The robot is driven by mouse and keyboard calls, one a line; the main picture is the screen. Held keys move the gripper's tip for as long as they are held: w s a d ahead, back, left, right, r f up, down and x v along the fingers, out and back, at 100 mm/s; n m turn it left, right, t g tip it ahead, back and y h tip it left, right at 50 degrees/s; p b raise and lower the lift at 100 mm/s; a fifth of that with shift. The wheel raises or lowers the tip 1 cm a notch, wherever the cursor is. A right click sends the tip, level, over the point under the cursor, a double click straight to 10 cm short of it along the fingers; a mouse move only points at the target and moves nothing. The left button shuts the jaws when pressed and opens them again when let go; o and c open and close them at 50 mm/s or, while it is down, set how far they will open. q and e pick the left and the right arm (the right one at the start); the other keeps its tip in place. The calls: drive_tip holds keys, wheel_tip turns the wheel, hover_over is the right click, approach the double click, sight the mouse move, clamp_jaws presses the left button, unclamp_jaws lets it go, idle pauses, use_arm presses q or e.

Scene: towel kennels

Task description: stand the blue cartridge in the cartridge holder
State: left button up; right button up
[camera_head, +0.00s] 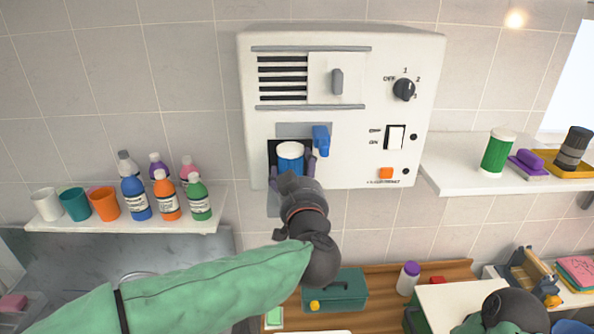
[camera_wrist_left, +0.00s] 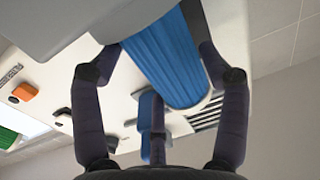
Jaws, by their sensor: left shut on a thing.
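The blue cartridge (camera_head: 290,160) has a white top and sits in the dark opening of the white wall unit (camera_head: 345,70). My left gripper (camera_head: 291,165) is shut on it from below and in front, with a finger on each side. I cannot tell for sure which thing is the cartridge holder. My right arm shows at the lower right, but its fingers are not visible.
A blue lever (camera_head: 321,140) is right beside the opening. A green cylinder (camera_head: 496,152), a purple item (camera_head: 530,160) and a dark item in an orange tray (camera_head: 548,163) stand on the right shelf (camera_head: 450,176). Cups and several bottles (camera_head: 135,196) crowd the left shelf.

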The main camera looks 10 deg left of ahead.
use_arm(q)
drive_tip(key=o, duration=1.2)
drive_tip(key=shift+o, duration=0.2)
drive_tip(key=shift+f, duration=0.1)
drive_tip(key=shift+s+d, duration=0.25)
drive_tip(key=shift+s, duration=0.15)
drive_tip(key=v, duration=1.1)
drive_tip(key=shift+a, duration=0.1)
